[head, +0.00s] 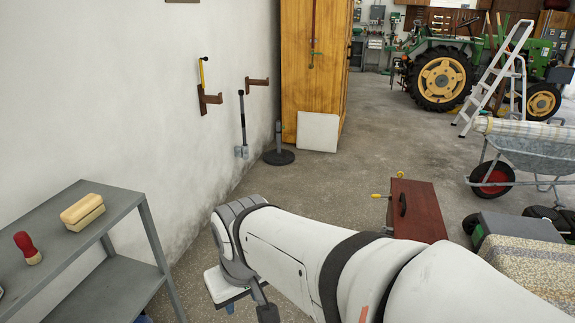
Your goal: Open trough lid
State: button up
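A red-brown wooden box or panel (422,208) with a dark curved handle on its face stands on the floor right of centre. It may be the trough lid, but I cannot tell for sure. Its lower part is hidden behind my arm. A small yellow knob sticks out at its left and another yellow piece shows at its top. My white arm reaches from the lower right toward the lower middle, and its far end bends downward. My gripper's fingers do not show. The arm's visible end is to the left of the red-brown box and apart from it.
A wheelbarrow (535,155), a stepladder (497,80) and a green tractor (440,78) are at the right. The middle floor is clear.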

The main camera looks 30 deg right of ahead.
aim_at(418, 217)
jog(key=z, duration=0.05)
jog(key=i, duration=1.95)
jog(key=z, duration=2.75)
jog(key=i, duration=1.7)
jog(key=z, duration=0.05)
